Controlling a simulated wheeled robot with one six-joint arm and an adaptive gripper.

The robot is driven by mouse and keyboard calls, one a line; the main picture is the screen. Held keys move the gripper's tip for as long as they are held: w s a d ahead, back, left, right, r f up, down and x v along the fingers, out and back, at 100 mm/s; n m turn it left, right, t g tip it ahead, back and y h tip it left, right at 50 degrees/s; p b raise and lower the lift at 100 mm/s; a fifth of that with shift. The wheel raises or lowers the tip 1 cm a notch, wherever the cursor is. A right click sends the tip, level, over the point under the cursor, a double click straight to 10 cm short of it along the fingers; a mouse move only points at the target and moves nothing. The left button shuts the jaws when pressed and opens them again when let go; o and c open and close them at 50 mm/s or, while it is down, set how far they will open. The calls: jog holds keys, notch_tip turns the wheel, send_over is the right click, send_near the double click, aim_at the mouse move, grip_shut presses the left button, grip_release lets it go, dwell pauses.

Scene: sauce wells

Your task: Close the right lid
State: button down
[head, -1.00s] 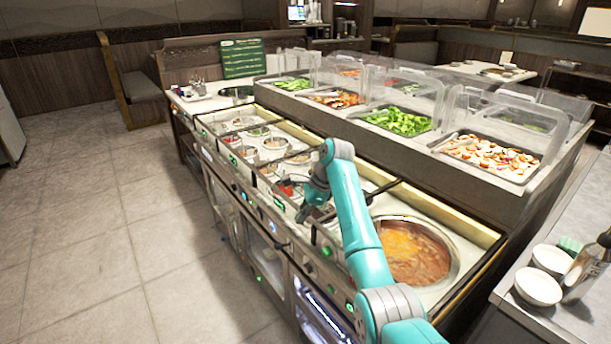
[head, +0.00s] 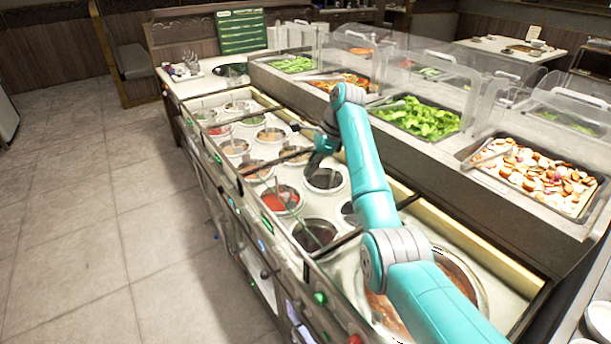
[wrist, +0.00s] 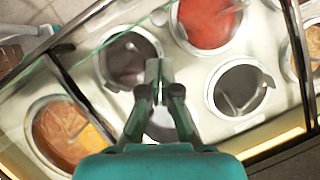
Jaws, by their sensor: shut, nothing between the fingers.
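The sauce counter (head: 400,225) holds round wells under what looks like clear glass in dark frames. I cannot make out the right lid's outline or whether it stands open. A dark crossbar (head: 338,243) lies near the large soup well (head: 465,283) at the right end. My gripper (head: 318,158) is above the wells in the head view, near a dark well (head: 325,180). In the wrist view my gripper (wrist: 157,72) is shut and empty, its tips over the edge of a dark sauce well (wrist: 128,58). A dark frame bar (wrist: 82,100) runs to its left.
A red sauce well (head: 282,198) sits left of my arm. Clear guards (head: 475,75) stand over food trays, including greens (head: 418,118) and chopped vegetables (head: 540,170), on the raised shelf behind. The tiled floor (head: 90,230) at left is clear.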

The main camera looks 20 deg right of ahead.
aim_at(293, 201)
jog(key=x, duration=0.9)
jog(key=shift+f, duration=0.2)
jog(key=shift+a, duration=0.15)
